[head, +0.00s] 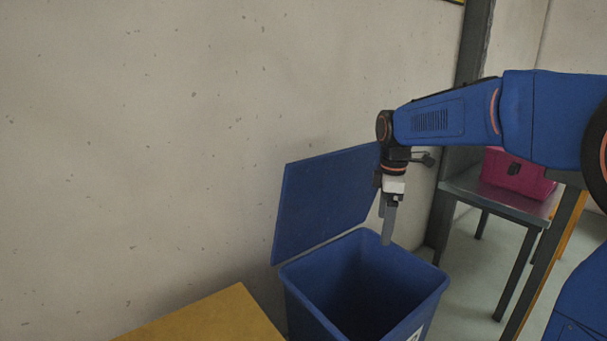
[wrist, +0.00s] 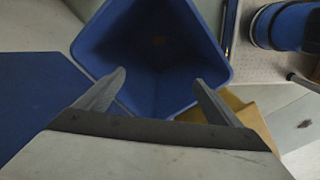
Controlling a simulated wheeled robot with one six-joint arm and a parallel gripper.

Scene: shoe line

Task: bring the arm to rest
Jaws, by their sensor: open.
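My gripper (head: 388,222) hangs at the end of my blue arm, pointing down above the open blue bin (head: 300,289). In the wrist view, my gripper (wrist: 160,85) has its two fingers spread apart with nothing between them. The bin (wrist: 215,45) lies beyond the fingertips, and its visible inside looks empty apart from a faint brownish patch at the bottom. My arm reaches in from the right side of the head view.
The bin's raised lid (head: 325,202) stands close behind and left of my gripper. A yellow surface (head: 215,318) is at lower left. A metal table (head: 510,204) with a pink box (head: 515,178) stands at right. A speckled wall (head: 150,130) runs behind.

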